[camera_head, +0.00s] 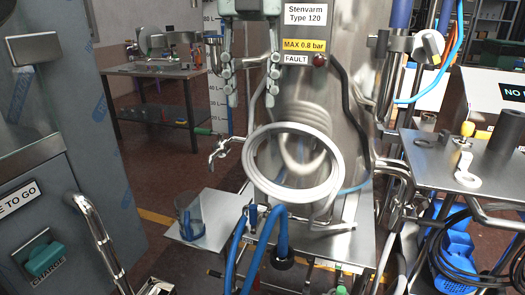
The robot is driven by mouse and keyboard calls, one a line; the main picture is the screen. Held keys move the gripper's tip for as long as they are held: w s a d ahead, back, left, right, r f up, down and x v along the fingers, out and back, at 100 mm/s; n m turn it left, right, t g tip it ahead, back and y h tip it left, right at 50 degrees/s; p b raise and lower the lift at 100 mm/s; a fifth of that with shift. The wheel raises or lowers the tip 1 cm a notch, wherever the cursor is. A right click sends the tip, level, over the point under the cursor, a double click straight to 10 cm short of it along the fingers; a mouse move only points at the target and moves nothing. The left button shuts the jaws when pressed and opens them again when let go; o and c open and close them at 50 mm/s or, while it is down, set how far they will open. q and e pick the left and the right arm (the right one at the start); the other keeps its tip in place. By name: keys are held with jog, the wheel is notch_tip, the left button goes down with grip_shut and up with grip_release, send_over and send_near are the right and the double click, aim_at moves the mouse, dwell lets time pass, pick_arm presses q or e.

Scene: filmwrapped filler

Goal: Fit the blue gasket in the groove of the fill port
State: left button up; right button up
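The fill port (250,165) shows as a pale round ring with concentric edges, facing me at the front of the steel filler body (312,105). I cannot make out a blue gasket in its groove or elsewhere. My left gripper (251,100) hangs from the top edge, above and a little left of the ring's centre. Its two fingers point down, well apart, with nothing visible between them. It appears clear of the ring. My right gripper is not in view.
A small steel shelf (222,215) at lower left holds a bluish cup (189,221). Blue hoses (282,235) rise below the port. A clamp (222,152) sticks out left of it. A steel side table (425,160) at right bears a pale hook-shaped part (466,170).

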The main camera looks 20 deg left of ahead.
pick_arm(q)
notch_tip(320, 180, down, 12)
jog(key=w+m, duration=0.2)
jog(key=m, duration=0.7)
jog(key=shift+w+d+r+m, duration=0.2)
jog(key=shift+w+d+m, duration=0.05)
jog(key=shift+d+m, duration=0.1)
